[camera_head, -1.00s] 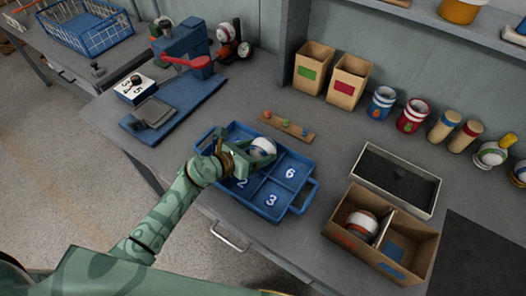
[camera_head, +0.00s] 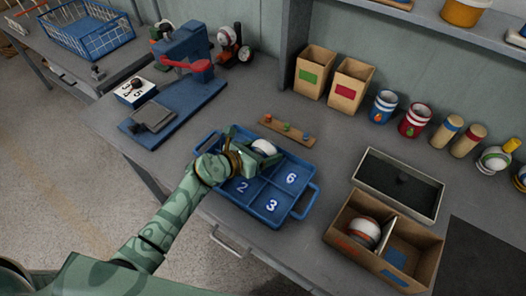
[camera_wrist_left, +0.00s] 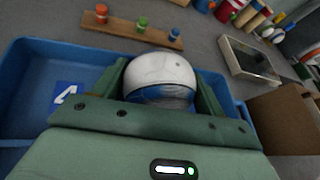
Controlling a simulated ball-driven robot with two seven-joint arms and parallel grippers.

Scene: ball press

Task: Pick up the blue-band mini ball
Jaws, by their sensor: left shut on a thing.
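The blue-band mini ball (camera_wrist_left: 160,72) is white on top with a blue band lower down. In the left wrist view it sits between the two fingers of my left gripper (camera_wrist_left: 160,90), which is shut on it. In the head view the ball (camera_head: 264,147) shows as a white dome at the gripper (camera_head: 258,152), over the back part of the blue divided tray (camera_head: 302,200). The gripper hides much of the ball and some of the tray. I cannot tell whether the ball touches the tray floor. My right gripper is not in view.
A wooden strip with coloured pegs (camera_head: 287,130) lies just behind the tray. A blue press with a red lever (camera_head: 185,75) stands at the back left. A cardboard box (camera_head: 340,235) holding an orange-band ball (camera_head: 362,231) and a dark shallow tray (camera_head: 400,185) are at right.

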